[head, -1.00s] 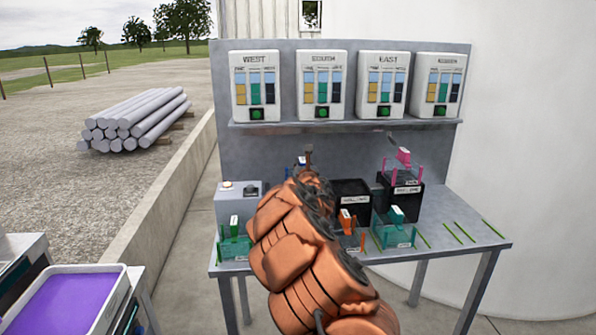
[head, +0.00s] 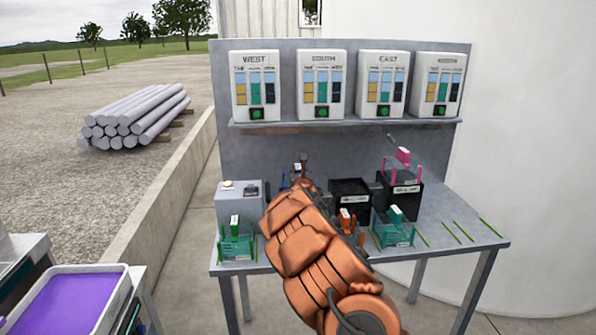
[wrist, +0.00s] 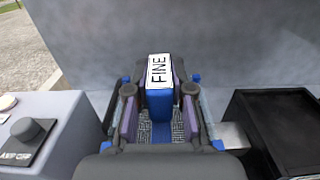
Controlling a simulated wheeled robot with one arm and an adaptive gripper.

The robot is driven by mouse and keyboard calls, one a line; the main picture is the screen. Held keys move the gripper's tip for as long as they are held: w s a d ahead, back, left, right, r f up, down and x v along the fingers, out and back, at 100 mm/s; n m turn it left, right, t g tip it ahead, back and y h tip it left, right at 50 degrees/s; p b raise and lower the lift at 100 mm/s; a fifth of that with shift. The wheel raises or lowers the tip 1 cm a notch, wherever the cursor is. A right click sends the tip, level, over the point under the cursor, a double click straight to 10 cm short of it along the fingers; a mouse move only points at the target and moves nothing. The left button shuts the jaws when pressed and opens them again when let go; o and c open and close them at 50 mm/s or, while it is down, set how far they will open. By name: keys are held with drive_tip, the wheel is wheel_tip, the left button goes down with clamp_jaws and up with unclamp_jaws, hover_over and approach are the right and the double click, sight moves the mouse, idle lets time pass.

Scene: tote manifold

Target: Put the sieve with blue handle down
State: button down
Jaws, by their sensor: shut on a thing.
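The sieve with the blue handle (wrist: 160,108) shows in the wrist view, with a white label reading FINE on top of the handle and mesh below it. My gripper (wrist: 146,112) is shut on this handle, one finger on each side. In the head view only a small blue part of the sieve (head: 297,168) shows behind my arm, near the back panel. My arm hides most of the gripper and sieve there. I cannot tell whether the sieve touches the surface under it.
A grey box with a knob (wrist: 30,130) stands left of the sieve, and a black box (wrist: 275,130) stands right. Green (head: 236,245), orange (head: 347,222) and teal (head: 394,228) handled sieves stand along the table front. A pink-handled one (head: 403,157) sits on another black box.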

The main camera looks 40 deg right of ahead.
drive_tip(key=shift+f, duration=0.15)
drive_tip(key=c, duration=1)
unclamp_jaws()
